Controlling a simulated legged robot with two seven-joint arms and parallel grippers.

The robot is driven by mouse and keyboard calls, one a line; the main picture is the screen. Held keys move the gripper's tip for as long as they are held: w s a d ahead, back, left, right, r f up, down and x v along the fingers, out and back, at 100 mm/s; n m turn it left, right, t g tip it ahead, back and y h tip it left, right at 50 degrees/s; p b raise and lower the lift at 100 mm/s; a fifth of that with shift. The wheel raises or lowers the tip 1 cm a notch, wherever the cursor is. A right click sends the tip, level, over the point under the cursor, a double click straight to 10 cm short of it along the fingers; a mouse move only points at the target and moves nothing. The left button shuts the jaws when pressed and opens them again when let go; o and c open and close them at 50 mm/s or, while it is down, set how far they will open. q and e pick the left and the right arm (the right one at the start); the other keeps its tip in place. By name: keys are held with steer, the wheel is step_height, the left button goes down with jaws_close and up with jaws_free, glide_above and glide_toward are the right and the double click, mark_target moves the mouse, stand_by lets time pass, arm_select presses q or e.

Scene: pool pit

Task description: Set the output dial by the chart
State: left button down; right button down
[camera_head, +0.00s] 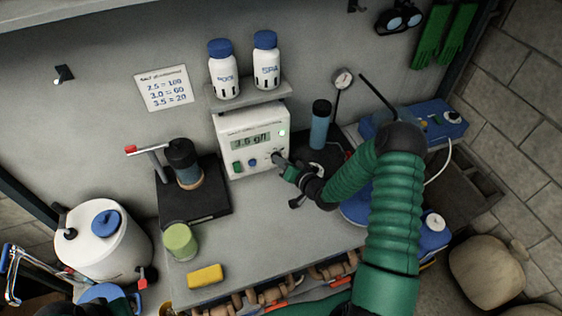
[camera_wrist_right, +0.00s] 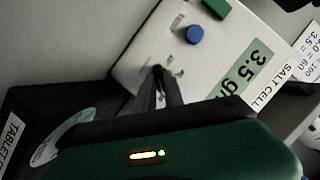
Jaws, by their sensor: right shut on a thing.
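The white salt cell control box (camera_head: 255,126) stands on the bench against the wall. The chart (camera_head: 164,88) on the wall lists 2.5 = 100, 3.0 = 60, 3.5 = 20.
A green button (camera_head: 238,167) and blue knob (camera_wrist_right: 194,34) sit beside the dial. Two white bottles (camera_head: 224,70) stand on a shelf above the box. A black stand (camera_head: 193,203), green cup (camera_head: 180,241) and yellow sponge (camera_head: 205,276) are left. A blue bottle (camera_head: 320,125) stands right.

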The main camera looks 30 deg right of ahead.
steer(key=shift+s+a+f, duration=0.15)
steer(key=shift+f, duration=0.2)
stand_by(0.6)
steer(key=c, duration=1.7)
jaws_free()
steer(key=o, duration=0.5)
steer(key=shift+w, duration=0.25)
steer(key=o, duration=0.3)
steer(key=shift+r, duration=0.15)
steer(key=b+v, duration=0.1)
steer(key=v, duration=1.5)
steer(key=shift+s+d+b, duration=0.25)
steer(key=shift+s+b, duration=0.15)
